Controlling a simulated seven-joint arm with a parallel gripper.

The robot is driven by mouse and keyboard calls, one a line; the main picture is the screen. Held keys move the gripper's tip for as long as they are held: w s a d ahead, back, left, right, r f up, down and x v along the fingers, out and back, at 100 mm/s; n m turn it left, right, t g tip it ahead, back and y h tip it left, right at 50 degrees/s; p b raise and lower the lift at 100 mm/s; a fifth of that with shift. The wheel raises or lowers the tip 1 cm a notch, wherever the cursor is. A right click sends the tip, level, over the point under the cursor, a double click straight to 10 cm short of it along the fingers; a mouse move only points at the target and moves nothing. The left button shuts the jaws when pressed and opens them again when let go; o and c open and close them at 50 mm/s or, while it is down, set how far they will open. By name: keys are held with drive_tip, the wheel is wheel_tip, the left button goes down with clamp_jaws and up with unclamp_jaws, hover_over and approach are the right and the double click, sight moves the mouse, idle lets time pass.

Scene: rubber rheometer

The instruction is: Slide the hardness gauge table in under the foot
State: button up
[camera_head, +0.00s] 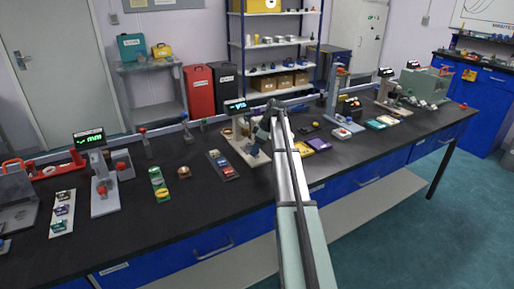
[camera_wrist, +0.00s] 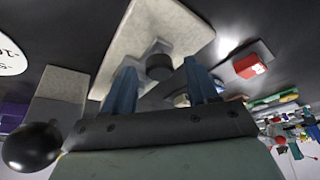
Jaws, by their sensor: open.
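The hardness gauge seems to be the instrument on a pale base (camera_head: 238,146) with a small lit display (camera_head: 236,106), mid-bench in the head view. My arm and gripper (camera_head: 259,141) hide much of it, so its foot and table cannot be told apart there. In the wrist view a pale plate (camera_wrist: 125,38) lies beyond my gripper (camera_wrist: 160,88). A short dark round part (camera_wrist: 158,64) on a grey mount shows between the two blue fingers, which stand apart with nothing clearly held. I cannot tell whether they touch it.
A black ball knob (camera_wrist: 31,147) and a grey block (camera_wrist: 62,92) are close to my gripper's left in the wrist view. A dark tray with coloured pieces (camera_head: 223,165) lies left of the gauge. Yellow and purple items (camera_head: 318,144) lie to its right.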

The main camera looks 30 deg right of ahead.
drive_tip(key=v, duration=1.4)
drive_tip(key=shift+a, duration=0.1)
drive_tip(key=w+a+h, duration=0.2)
drive_tip(key=a, duration=1.3)
drive_tip(key=s+d+m+h, duration=0.2)
drive_tip(key=d+m+h, duration=0.35)
drive_tip(key=m, duration=1.25)
drive_tip(key=shift+y, duration=0.55)
drive_tip(key=x, duration=0.9)
drive_tip(key=d+x, duration=0.1)
drive_tip(key=x, duration=0.4)
drive_tip(key=shift+d, duration=0.1)
